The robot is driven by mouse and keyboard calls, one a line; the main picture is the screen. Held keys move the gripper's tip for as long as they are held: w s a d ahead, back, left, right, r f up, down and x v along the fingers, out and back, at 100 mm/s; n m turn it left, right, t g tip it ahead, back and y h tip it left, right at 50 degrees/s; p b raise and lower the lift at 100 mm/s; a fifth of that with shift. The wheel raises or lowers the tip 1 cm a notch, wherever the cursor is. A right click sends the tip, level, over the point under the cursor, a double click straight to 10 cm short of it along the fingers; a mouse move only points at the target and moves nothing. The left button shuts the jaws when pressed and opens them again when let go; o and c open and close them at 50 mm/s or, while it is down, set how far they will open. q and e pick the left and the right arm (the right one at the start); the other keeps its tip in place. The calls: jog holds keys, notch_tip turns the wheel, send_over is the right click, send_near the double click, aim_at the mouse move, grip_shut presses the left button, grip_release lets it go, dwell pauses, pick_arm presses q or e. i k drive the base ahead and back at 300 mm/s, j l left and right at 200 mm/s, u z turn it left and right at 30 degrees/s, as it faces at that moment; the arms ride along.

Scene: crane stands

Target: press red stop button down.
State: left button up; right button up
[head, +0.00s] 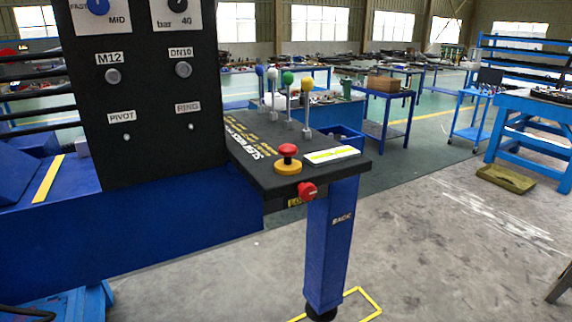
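The red stop button (288,150) is a mushroom-shaped knob on a yellow base (287,168). It sits near the front edge of the black control shelf (262,185) and stands raised above its base. A second red knob (307,191) is mounted on the shelf's front face, below and to the right. Neither of my grippers shows in the head view.
Several levers with coloured balls (288,78) stand on the shelf behind the button. A white labelled block (332,154) lies to its right. A black panel (145,130) rises at left. A blue post (330,245) supports the shelf.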

aim_at(288, 150)
jog(key=i+l+u, duration=0.1)
jog(key=u, duration=0.35)
jog(key=i+l+u, duration=0.1)
jog(key=l+u, duration=0.15)
jog(key=u, duration=0.2)
jog(key=i+l+u, duration=0.1)
jog(key=u, duration=0.4)
jog(key=i+l+u, duration=0.2)
jog(key=l, duration=0.95)
jog(key=k+l+u, duration=0.1)
jog(key=l+u, duration=0.15)
jog(key=l, duration=0.85)
jog(key=k+l+u, duration=0.2)
jog(key=l, duration=0.95)
jog(key=i+l, duration=0.05)
jog(key=i, duration=0.05)
